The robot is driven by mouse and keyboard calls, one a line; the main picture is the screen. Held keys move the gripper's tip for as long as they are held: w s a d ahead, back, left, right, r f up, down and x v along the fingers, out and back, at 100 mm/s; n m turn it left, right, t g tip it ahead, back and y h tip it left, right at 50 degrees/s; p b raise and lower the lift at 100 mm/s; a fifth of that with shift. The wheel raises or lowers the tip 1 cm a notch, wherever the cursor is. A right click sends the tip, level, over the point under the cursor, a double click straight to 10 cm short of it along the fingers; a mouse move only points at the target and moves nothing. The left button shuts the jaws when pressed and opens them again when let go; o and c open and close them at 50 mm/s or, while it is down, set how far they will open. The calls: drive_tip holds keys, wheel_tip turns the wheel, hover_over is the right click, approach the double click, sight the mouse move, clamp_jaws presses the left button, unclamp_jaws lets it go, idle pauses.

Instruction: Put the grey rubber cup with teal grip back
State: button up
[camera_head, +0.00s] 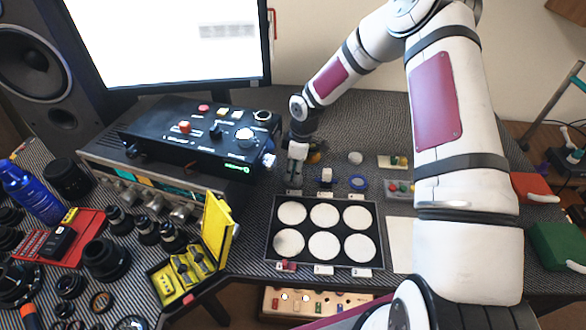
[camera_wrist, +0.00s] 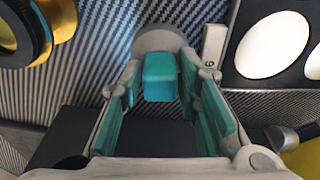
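The grey rubber cup (camera_wrist: 158,39) shows in the wrist view as a rounded grey end with a block-shaped teal grip (camera_wrist: 160,76) facing the camera. My gripper (camera_wrist: 160,85) has teal pads on both fingers. The fingers stand on either side of the teal grip, with a narrow gap visible at least on the left. In the head view my gripper (camera_head: 296,160) points down at the bench behind the left end of the black tray (camera_head: 270,235). The cup is hard to make out there. I cannot tell whether it touches the bench.
The tray holds several pale discs. A small label (camera_wrist: 212,45) lies beside the cup. The black control box (camera_head: 205,140) stands left of my gripper, and an open yellow case (camera_head: 217,228) lies front left.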

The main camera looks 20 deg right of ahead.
drive_tip(key=shift+o, duration=0.3)
drive_tip(key=s+d+r+m+h, duration=0.1)
drive_tip(key=s+r, duration=0.3)
drive_tip(key=r, duration=0.8)
drive_tip(key=s+d+r+m+h, duration=0.15)
drive_tip(key=s+r, duration=0.25)
drive_tip(key=r, duration=0.8)
drive_tip(key=s+a+r+m+t, duration=0.1)
drive_tip(key=s+r+m, duration=0.4)
drive_tip(key=s, duration=0.8)
drive_tip(key=s+a+r+m+t, duration=0.1)
drive_tip(key=s+r+m+t, duration=0.2)
drive_tip(key=s, duration=1)
drive_tip(key=shift+r+m+y, duration=0.45)
drive_tip(key=shift+r+m, duration=1)
drive_tip(key=shift+r, duration=1.15)
drive_tip(key=shift+a, duration=0.1)
